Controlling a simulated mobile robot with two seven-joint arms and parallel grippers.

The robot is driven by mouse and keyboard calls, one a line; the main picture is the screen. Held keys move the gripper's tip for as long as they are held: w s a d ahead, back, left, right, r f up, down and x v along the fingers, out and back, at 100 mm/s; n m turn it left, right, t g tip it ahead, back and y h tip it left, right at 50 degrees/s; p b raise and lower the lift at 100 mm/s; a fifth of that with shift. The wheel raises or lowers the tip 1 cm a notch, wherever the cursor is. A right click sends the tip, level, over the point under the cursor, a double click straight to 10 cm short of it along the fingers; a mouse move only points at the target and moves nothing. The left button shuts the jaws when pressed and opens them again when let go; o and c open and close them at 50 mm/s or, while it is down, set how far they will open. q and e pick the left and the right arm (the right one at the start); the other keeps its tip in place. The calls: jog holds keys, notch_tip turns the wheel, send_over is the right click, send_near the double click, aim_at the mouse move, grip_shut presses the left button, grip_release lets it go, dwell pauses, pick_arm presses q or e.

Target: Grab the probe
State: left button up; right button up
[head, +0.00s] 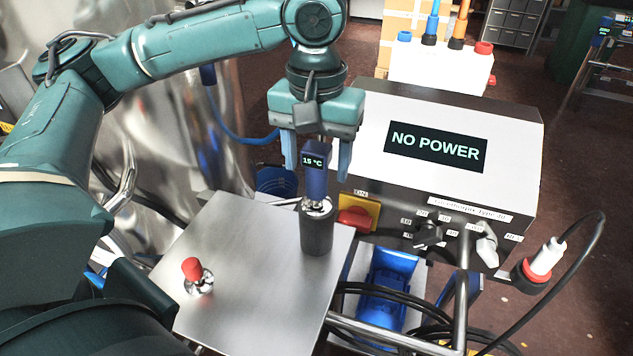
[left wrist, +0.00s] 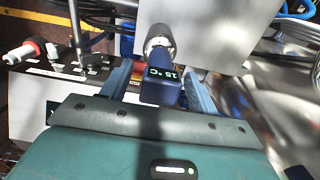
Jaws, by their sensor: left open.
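The probe (head: 316,174) is a blue handle with a small display reading 15 °C. It stands upright in a dark grey cylindrical holder (head: 317,234) on the metal table. My left gripper (head: 317,165) points down above the holder, open, with one blue finger on each side of the probe's head. In the left wrist view the probe (left wrist: 162,88) shows between the two fingers, nearer the right one; I cannot tell if either touches it. My right gripper is not in view.
The metal plate (head: 235,265) carries a red-capped fitting (head: 192,270) at its front left. A control box (head: 450,150) reading NO POWER stands to the right, with a red knob (head: 356,217), switches and a plugged cable. A steel tank (head: 150,130) is behind at left.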

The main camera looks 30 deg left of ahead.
pick_arm(q)
jog(key=shift+f, duration=0.25)
jog(key=shift+c, duration=0.6)
jog(key=shift+r, duration=0.1)
jog(key=c, duration=1.1)
jog(key=shift+c, duration=0.2)
